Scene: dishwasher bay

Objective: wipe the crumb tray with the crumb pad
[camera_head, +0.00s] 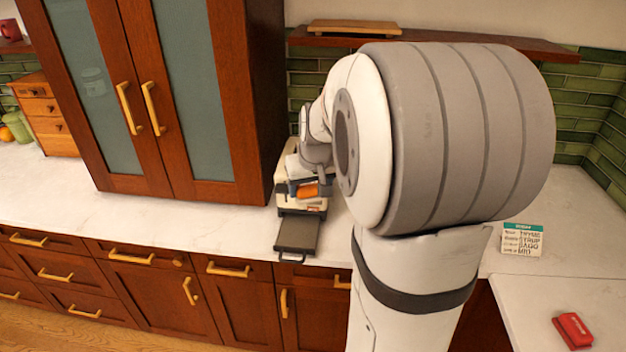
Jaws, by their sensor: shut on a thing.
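The crumb tray (297,236) is a flat dark grey tray, pulled out toward the front from the base of a cream appliance (284,188) on the counter. A dark handle shows at its front end. My gripper (304,186) is in front of the appliance, above and behind the tray's exposed part. It is shut on a small orange thing (309,191), which seems to be the crumb pad. My gripper hides part of it. The pad appears apart from the tray's exposed surface, but I cannot tell its exact height.
A tall wooden cabinet (170,90) stands close on the left. My arm covers much of the right side. A printed card (522,240) and a red object (573,330) lie on the right counters. A wall shelf (340,39) holds a wooden board. The left counter front is clear.

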